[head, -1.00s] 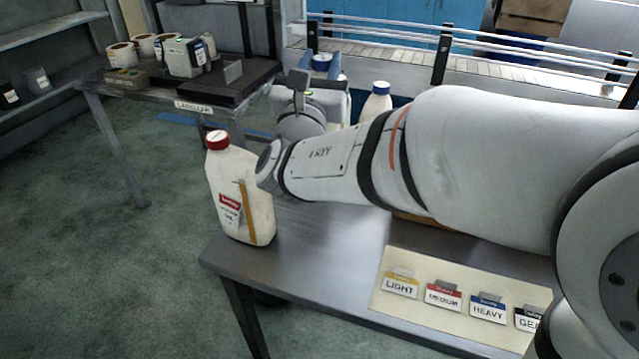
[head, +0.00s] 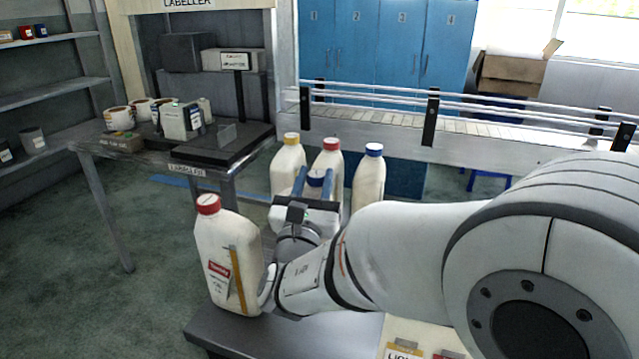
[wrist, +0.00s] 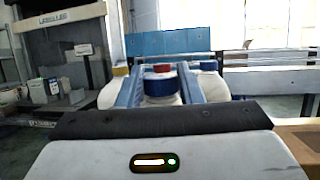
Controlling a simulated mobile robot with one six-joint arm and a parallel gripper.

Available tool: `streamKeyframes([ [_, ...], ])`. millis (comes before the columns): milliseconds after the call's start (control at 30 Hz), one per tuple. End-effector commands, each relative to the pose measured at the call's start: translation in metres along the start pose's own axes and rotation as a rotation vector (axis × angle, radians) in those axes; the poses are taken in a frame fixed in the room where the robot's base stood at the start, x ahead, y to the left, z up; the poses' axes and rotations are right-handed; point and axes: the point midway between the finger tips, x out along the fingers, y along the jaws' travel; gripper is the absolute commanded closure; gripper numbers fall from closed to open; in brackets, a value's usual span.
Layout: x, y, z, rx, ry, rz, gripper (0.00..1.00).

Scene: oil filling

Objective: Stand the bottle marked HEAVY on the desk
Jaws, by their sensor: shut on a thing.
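My gripper (head: 314,182) has two blue fingers shut around a bottle with a blue cap (head: 316,177). The cap also shows between the fingers in the wrist view (wrist: 172,83), with white neck below it. The held bottle's body and any HEAVY marking are hidden behind my gripper, and I cannot tell whether its base touches anything. The desk (head: 240,328) is at the bottom, nearer than my gripper. Its cards are mostly cut off or covered; part of the LIGHT card (head: 403,354) shows.
A red-capped white bottle (head: 216,252) stands on the desk's left corner, close to my arm. Yellow-capped (head: 288,165), red-capped (head: 328,160) and blue-capped (head: 369,182) bottles stand behind my gripper. A conveyor (head: 390,128) runs behind them. The labeller table (head: 205,155) is at left.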

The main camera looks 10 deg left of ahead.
Motion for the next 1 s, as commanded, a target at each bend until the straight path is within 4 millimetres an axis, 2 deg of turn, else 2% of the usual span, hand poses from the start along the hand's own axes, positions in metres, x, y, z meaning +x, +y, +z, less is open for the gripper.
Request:
streamKeyframes([
  [200, -0.001, 0.001, 0.001, 0.004, -0.005, 0.003, 1.0],
  [233, -0.002, 0.001, -0.001, 0.002, 0.0, 0.004, 0.65],
  [467, -0.002, 0.002, 0.0, 0.003, 0.0, 0.007, 0.47],
  [767, -0.002, 0.003, 0.003, 0.004, -0.001, 0.01, 0.45],
  [867, -0.012, 0.004, 0.002, 0.005, 0.0, 0.013, 0.45],
  [1000, -0.039, 0.004, 0.002, 0.003, 0.001, 0.017, 0.45],
])
